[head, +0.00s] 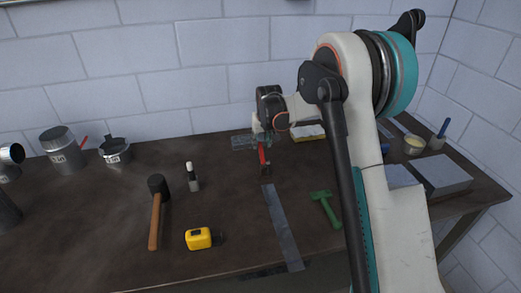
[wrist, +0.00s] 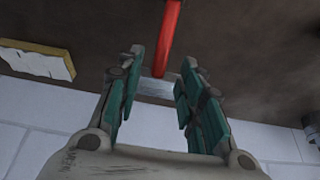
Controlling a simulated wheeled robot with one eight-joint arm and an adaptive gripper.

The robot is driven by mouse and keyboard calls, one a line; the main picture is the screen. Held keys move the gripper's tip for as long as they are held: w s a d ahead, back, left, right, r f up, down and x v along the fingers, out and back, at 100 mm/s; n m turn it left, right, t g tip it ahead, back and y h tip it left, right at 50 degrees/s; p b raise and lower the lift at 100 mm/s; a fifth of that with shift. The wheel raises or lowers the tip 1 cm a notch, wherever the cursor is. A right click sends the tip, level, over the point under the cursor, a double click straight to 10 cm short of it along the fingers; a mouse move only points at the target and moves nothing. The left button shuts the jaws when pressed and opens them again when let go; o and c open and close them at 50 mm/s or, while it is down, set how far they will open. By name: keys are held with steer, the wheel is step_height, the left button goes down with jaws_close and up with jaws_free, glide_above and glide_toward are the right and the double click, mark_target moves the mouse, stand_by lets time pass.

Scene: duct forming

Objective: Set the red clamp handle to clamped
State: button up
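The red clamp handle (head: 264,156) stands at the back middle of the table in the head view, just below my gripper (head: 262,134). In the wrist view the red handle (wrist: 169,38) runs down from the top edge, and its end reaches the space between the fingertips. My gripper (wrist: 160,88) is open there, with a teal-padded finger on each side and a clear gap between them. I cannot tell whether either finger touches the handle. The clamp's base is not clear in either view.
A metal strip (head: 283,228), a green tool (head: 325,208), a yellow tape measure (head: 199,238) and a mallet (head: 155,215) lie in front. A grey mesh-like piece (head: 243,142) and a pale yellow block (head: 311,132) lie beside the gripper. The wall is close behind.

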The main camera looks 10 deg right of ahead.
mark_target(261, 146)
steer(key=b+x, duration=0.1)
steer(key=x, duration=0.4)
steer(key=shift+w+f, duration=0.15)
steer(key=shift+f, duration=0.25)
jaws_close()
